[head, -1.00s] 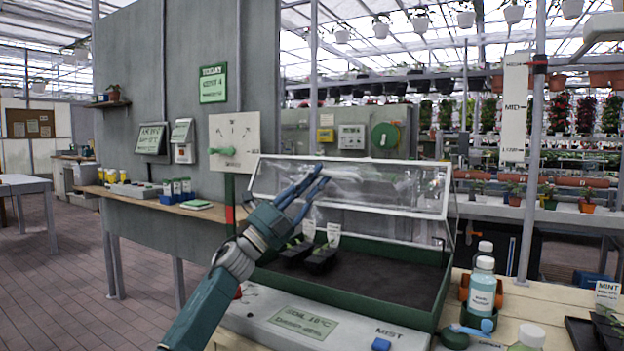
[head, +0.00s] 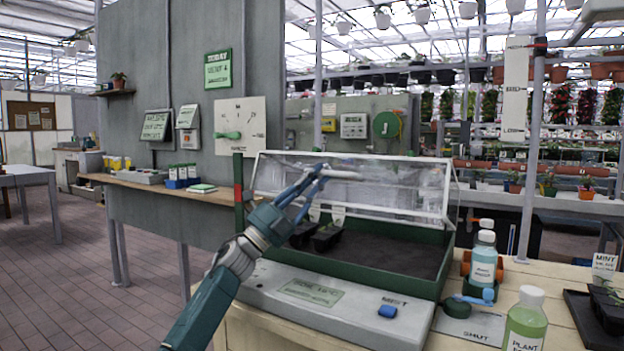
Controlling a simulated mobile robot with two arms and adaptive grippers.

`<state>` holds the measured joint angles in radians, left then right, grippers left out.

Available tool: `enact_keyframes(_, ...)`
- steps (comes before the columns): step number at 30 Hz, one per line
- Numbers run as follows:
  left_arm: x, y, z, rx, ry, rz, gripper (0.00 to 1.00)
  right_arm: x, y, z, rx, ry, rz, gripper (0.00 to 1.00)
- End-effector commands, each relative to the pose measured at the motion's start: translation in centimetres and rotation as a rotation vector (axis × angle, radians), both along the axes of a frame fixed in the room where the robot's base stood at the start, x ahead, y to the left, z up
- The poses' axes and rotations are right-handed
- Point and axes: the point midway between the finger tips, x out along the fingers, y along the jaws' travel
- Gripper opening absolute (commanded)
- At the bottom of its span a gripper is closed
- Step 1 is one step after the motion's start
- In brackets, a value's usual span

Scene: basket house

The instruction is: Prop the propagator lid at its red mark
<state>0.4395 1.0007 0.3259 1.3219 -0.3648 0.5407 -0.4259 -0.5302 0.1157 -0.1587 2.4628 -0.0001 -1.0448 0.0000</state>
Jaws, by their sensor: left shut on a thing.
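The propagator's clear lid (head: 400,190) with a pale frame stands raised and tilted above the green-rimmed tray (head: 370,267). The tray holds dark soil and small black seedling pots (head: 326,238). My left gripper (head: 320,178) reaches in from the left and is shut at the lid's pale handle bar (head: 345,175). The fingers partly hide the contact. The red mark (head: 238,193) is on the green upright at the tray's left end, left of my gripper. My right gripper is not in view.
The grey front panel has a blue MIST button (head: 388,311). Bottles (head: 483,265) stand right of the tray, with a green plant-food bottle (head: 525,320) in front. A dial board (head: 240,128) is behind on the wall. A dark tray (head: 592,318) sits at far right.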

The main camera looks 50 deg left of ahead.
Motion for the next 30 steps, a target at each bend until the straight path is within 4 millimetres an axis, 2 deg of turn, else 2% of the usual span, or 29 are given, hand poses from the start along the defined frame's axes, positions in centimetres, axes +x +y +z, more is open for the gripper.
enact_keyframes(1,0.4,-1.2,-0.6,0.017,0.010,-0.021,0.00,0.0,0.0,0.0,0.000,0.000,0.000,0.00)
enact_keyframes(5,0.4,-1.2,-0.6,0.017,0.010,-0.021,0.00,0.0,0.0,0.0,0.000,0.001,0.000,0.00)
enact_keyframes(6,0.4,-1.2,-0.6,0.017,0.010,-0.021,0.21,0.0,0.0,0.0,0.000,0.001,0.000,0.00)
enact_keyframes(9,0.4,-1.1,-0.6,0.015,0.010,-0.019,0.37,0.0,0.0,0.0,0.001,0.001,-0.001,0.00)
enact_keyframes(23,0.1,-0.6,-0.6,0.008,0.008,-0.013,0.37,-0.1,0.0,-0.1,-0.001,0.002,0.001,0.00)
enact_keyframes(30,-2.2,-0.2,-2.7,0.009,0.011,-0.013,0.37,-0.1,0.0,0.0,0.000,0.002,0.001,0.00)
